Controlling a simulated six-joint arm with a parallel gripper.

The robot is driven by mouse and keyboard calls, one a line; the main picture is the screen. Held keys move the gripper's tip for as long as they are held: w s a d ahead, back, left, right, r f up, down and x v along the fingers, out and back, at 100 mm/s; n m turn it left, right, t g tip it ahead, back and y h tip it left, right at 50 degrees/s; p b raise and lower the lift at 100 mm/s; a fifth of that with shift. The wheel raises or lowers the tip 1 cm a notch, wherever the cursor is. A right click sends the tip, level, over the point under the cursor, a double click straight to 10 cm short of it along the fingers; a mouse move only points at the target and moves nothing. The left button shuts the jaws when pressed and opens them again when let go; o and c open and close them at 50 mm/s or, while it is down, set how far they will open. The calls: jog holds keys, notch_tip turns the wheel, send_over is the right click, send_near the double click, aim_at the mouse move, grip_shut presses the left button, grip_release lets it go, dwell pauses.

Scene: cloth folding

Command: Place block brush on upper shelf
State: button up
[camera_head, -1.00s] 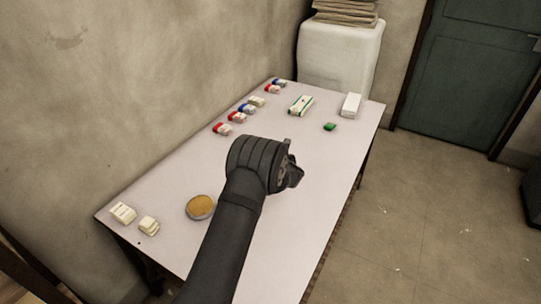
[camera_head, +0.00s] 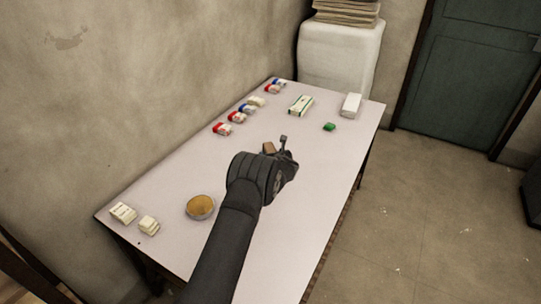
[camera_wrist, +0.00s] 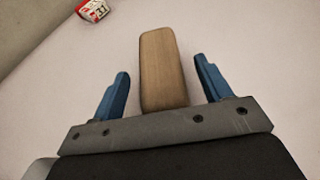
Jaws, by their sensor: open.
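A brown wooden block (camera_wrist: 163,70) lies on the table between the two blue fingers of my gripper (camera_wrist: 162,88) in the wrist view. There are gaps on both sides of it, and the fingers are open. In the head view, part of the brown block (camera_head: 269,147) shows just beyond my wrist, beside my gripper (camera_head: 285,150). I cannot tell whether this block is the block brush, as no bristles show. No upper shelf is recognisable in either view.
The white table (camera_head: 310,190) holds several red, white and blue small boxes (camera_head: 223,129) along the wall side. A green block (camera_head: 329,127), a white box (camera_head: 351,104) and a white-green box (camera_head: 300,105) stand farther back. A round tan-topped dish (camera_head: 200,207) and cream boxes (camera_head: 123,212) lie near the front.

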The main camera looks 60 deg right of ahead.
jog(key=c, duration=1.2)
jog(key=shift+r, duration=0.15)
notch_tip(320, 180, up, 4)
jog(key=shift+r, duration=0.1)
jog(key=s+a+r, duration=0.2)
jog(key=s+r, duration=0.4)
jog(key=s, duration=0.5)
jog(key=shift+s+r, duration=0.25)
jog(key=shift+r, duration=0.05)
